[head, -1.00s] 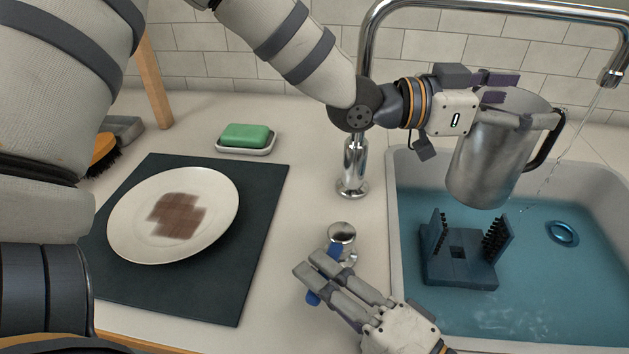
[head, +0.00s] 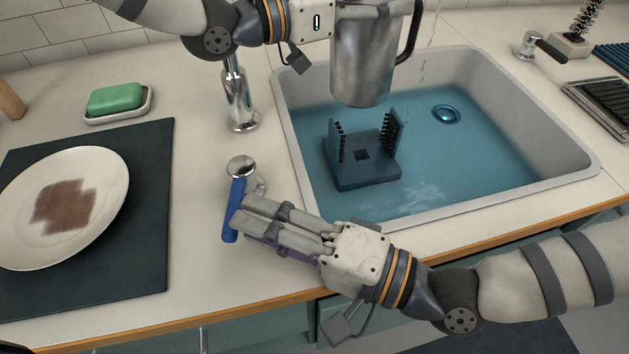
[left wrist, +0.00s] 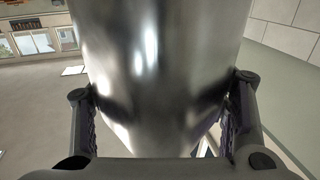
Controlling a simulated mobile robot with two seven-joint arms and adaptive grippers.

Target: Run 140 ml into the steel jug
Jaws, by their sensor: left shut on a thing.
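The steel jug (head: 362,58) hangs upright over the sink, its black handle to the right. My left gripper (head: 362,8) is shut on the jug's upper body; the left wrist view shows the jug's shiny wall (left wrist: 160,70) between the fingers. The jug's mouth is cut off at the top of the head view, so its fill is hidden. A thin, broken stream of water (head: 424,62) falls just right of the jug's handle. The blue tap lever (head: 231,222) stands beside the sink. My right gripper (head: 243,212) has its fingers together, tips against or over the lever; contact is unclear.
The sink (head: 585,160) holds blue water, a dark slotted fixture (head: 362,172) and a ring-shaped drain (head: 446,114). A plate (head: 100,180) lies on a dark mat (head: 148,250) at left. Green soap (head: 115,97) sits in a dish behind it. A chrome tap post (head: 240,110) stands near the sink.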

